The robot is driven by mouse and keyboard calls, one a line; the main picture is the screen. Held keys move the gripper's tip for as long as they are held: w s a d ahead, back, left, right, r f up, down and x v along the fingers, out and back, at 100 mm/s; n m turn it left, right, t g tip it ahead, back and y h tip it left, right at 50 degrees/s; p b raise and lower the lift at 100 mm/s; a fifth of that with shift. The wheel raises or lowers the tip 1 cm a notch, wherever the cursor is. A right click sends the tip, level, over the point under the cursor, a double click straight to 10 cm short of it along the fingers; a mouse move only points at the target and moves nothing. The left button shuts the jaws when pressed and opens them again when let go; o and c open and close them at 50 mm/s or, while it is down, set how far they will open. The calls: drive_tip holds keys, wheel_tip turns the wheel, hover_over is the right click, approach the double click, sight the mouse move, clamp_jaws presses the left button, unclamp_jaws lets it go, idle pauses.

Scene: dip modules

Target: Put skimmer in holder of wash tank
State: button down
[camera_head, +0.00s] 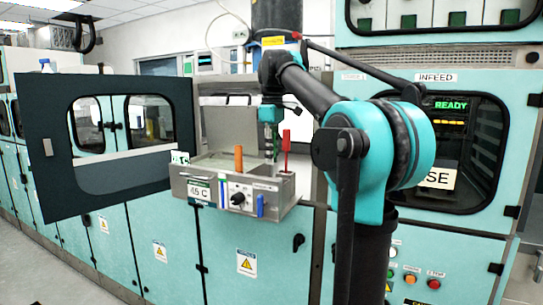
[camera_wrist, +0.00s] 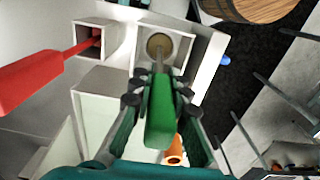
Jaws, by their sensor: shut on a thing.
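The wash tank (camera_head: 205,190) is a grey metal box marked 45 C in the head view. My gripper (camera_head: 270,128) hangs above its back right part. In the wrist view my gripper (camera_wrist: 159,100) is shut on the green handle of the skimmer (camera_wrist: 160,120). A thin shaft runs from the handle to a round tan end (camera_wrist: 158,46). That end appears inside the square opening of a pale holder (camera_wrist: 190,45); how deep it sits I cannot tell.
A red-handled tool (camera_wrist: 32,80) stands in a second square holder (camera_wrist: 92,28), left of the skimmer; it also shows in the head view (camera_head: 286,143). An orange handle (camera_head: 239,158) rises from the tank. An open dark door (camera_head: 60,170) stands left.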

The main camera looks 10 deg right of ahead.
drive_tip(key=shift+f, duration=0.1)
drive_tip(key=c, duration=1.5)
unclamp_jaws()
drive_tip(key=shift+o, duration=0.2)
wheel_tip(320, 180, up, 12)
drive_tip(key=shift+r, duration=0.15)
